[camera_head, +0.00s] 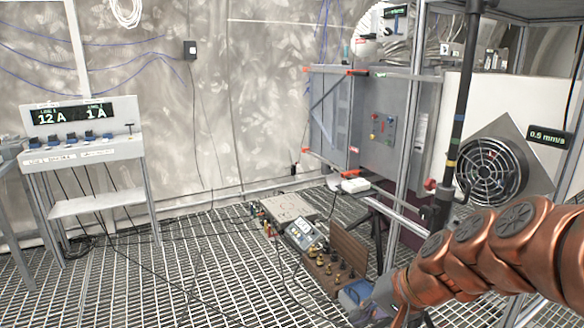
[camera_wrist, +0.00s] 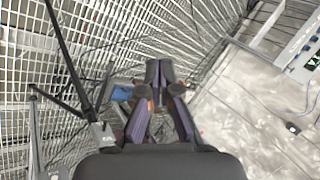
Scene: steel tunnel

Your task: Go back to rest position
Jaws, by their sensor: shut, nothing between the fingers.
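My gripper (camera_wrist: 160,72) shows in the middle of the wrist view, with its two dark fingers brought together at the tips and nothing between them. Behind it are the floor grating and a blurred blue item. In the head view my copper-coloured arm reaches in from the right edge. My gripper at its end is mostly cut off or hard to make out at the bottom of that view, near a blue item (camera_head: 356,294) on the floor.
A control desk (camera_head: 82,150) with "12 A" and "1 A" displays stands left. A grey cabinet (camera_head: 338,120), a fan (camera_head: 492,168) and a black pole (camera_head: 459,110) are right. Boxes with knobs (camera_head: 325,265) and cables lie on the grating (camera_head: 170,270). The left-centre floor is mostly open.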

